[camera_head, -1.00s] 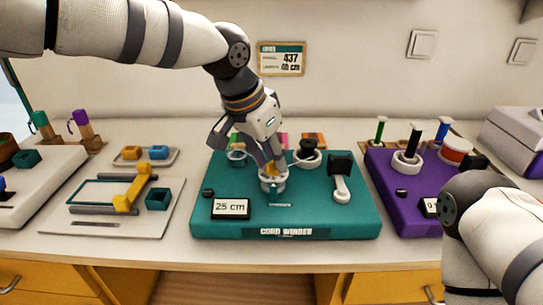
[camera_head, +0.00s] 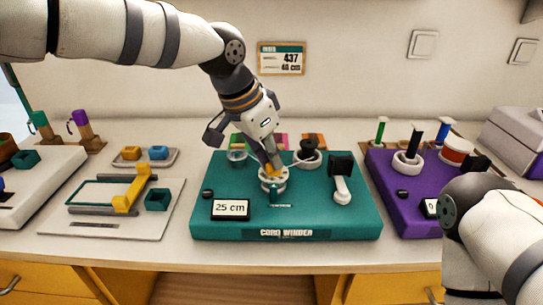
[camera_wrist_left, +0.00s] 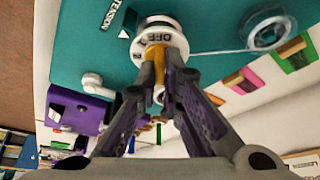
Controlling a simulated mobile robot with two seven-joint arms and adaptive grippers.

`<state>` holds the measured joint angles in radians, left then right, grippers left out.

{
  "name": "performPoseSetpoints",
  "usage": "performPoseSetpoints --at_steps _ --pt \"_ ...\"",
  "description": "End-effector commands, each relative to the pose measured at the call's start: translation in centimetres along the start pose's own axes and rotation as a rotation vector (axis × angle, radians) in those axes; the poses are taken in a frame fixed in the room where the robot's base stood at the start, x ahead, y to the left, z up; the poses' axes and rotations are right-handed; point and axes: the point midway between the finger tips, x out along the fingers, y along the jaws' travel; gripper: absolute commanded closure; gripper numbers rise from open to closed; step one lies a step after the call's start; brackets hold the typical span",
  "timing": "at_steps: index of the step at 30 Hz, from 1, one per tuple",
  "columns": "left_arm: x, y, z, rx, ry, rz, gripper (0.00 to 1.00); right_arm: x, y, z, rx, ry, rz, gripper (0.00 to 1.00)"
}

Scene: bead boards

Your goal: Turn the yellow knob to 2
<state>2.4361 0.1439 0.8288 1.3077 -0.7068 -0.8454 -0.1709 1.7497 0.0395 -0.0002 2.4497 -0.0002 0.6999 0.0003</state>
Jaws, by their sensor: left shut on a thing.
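The teal cord winder board (camera_head: 215,170) lies in the middle of the bench. The yellow knob (camera_head: 272,169) stands in a white dial ring (camera_head: 268,185) on it. My left gripper (camera_head: 270,163) reaches down from above and is shut on the knob. In the left wrist view the yellow knob (camera_wrist_left: 156,62) sits between my fingers. The white dial (camera_wrist_left: 160,27) shows OFF beside a small white triangle (camera_wrist_left: 124,34) and the word TENSION. Its other marks are partly hidden by my fingers. My right arm shows at the lower right; its gripper is not in view.
A black spool (camera_head: 308,149) and a crank (camera_head: 342,185) stand right of the dial. A purple board (camera_head: 385,190) is further right, a grey tray board (camera_head: 100,222) to the left. A wall card (camera_head: 282,58) hangs behind.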

Motion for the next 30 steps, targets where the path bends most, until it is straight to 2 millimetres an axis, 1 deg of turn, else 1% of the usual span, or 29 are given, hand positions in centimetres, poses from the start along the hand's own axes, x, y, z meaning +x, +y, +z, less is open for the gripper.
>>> performPoseSetpoints --at_steps 12,18,24,30 --pt "0.3 -0.3 0.0 0.314 0.001 0.136 1.00 1.6 0.1 0.9 -0.001 -0.046 0.002 0.60" --pt "0.3 -0.3 0.0 0.444 0.000 0.189 1.00 2.4 0.1 1.4 -0.001 -0.067 0.003 0.60" --pt "0.3 -0.3 0.0 0.536 0.000 0.225 1.00 3.0 0.1 1.7 -0.002 -0.080 0.004 0.60" --pt "0.2 -0.3 -0.1 0.585 0.001 0.245 1.00 3.2 0.1 1.8 -0.002 -0.087 0.005 0.60"
